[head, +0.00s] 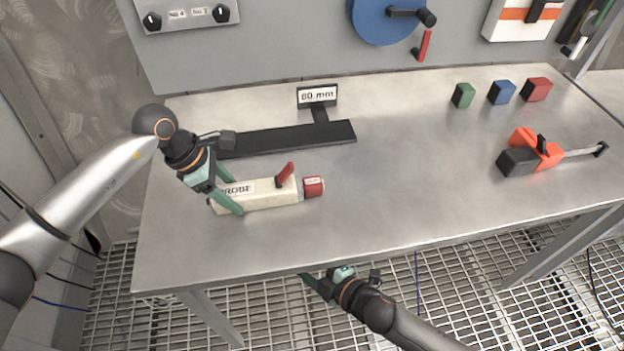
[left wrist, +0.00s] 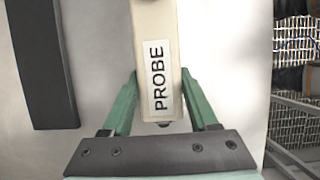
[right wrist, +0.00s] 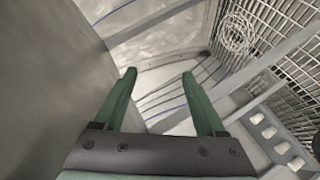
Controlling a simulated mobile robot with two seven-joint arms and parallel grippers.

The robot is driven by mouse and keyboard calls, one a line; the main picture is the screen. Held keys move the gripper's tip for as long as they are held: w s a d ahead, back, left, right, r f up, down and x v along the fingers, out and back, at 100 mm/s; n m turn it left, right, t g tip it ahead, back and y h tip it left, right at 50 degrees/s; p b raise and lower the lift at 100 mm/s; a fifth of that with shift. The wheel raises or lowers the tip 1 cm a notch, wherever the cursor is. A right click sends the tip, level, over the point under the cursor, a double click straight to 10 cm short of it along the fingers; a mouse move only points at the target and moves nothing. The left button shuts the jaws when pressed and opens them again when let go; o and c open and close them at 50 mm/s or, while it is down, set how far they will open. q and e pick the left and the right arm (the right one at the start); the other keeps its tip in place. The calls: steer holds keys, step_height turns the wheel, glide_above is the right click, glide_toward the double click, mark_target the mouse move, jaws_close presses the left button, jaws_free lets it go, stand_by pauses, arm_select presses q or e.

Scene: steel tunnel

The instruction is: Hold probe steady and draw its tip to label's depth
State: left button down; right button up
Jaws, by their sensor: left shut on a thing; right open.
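The probe (head: 262,197) is a cream block lying on the steel table, with a PROBE label, a red lever (head: 286,174) on top and a red tip (head: 314,187) at its right end. My left gripper (head: 228,190) is shut on the probe's left end, one green finger on each side; the left wrist view shows the same grip on the probe (left wrist: 158,45). The label (head: 317,95) reads "60 mm" and stands behind the probe on a dark stand. My right gripper (head: 306,278) is open and empty, off the table's front edge; its fingers also show in the right wrist view (right wrist: 160,95).
A long black bar (head: 288,138) lies behind the probe. Green (head: 463,95), blue (head: 501,92) and red (head: 536,89) blocks stand at the back right. An orange and black tool (head: 532,153) lies at the right. The table's middle is clear.

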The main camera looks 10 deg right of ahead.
steer(key=s+a+r+n+g+y, duration=0.3)
steer(key=s+a+n+g+y, duration=0.25)
steer(key=s+n, duration=0.35)
steer(key=s+a+r+n+g+y, duration=0.2)
steer(key=s+a+n+g+y, duration=0.3)
steer(key=s+n, duration=0.45)
steer(key=w+a+r+t, duration=0.2)
steer(key=w+a+r, duration=0.1)
steer(key=w+r, duration=0.55)
step_height(320, 180, up, 13)
steer(key=n+g+h, duration=0.3)
steer(key=n+h, duration=1.3)
steer(key=h, duration=0.3)
glide_above(313, 181)
steer(key=shift+y, duration=0.25)
step_height(313, 181, down, 11)
steer(key=shift+f, duration=0.1)
